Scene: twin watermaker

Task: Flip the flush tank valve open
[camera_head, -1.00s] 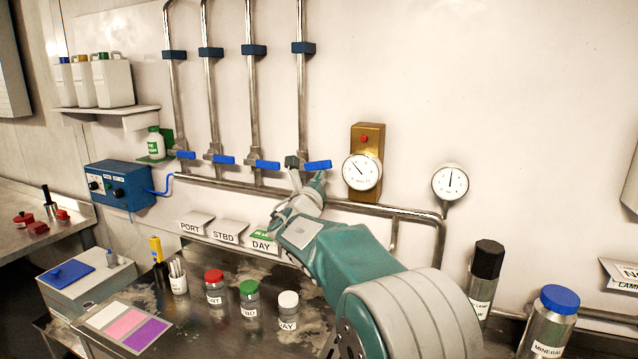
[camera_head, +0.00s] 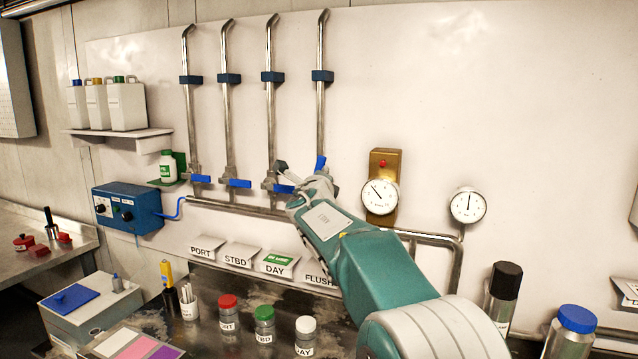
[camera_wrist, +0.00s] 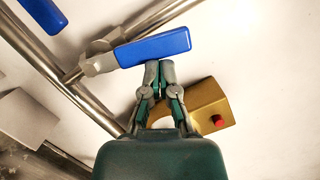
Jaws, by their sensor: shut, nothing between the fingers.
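The flush tank valve is the rightmost of the row of pipe valves, above the FLUSH label (camera_head: 319,278). Its blue handle (camera_head: 320,163) is turned steeply upward in the head view, while the other handles lie level. In the wrist view the blue handle (camera_wrist: 155,47) extends from its metal pivot, between the directions of the riser and the crosswise pipe. My gripper (camera_wrist: 158,66) is shut and empty, its fingertips together at the handle's lower edge, touching it or very close.
The other blue valve handles (camera_head: 240,183) are to the left. A brass block (camera_head: 383,165) with a red button and gauge (camera_head: 379,196) is close on the right. A second gauge (camera_head: 467,205) is farther right. Label plates and capped bottles (camera_head: 264,325) are below.

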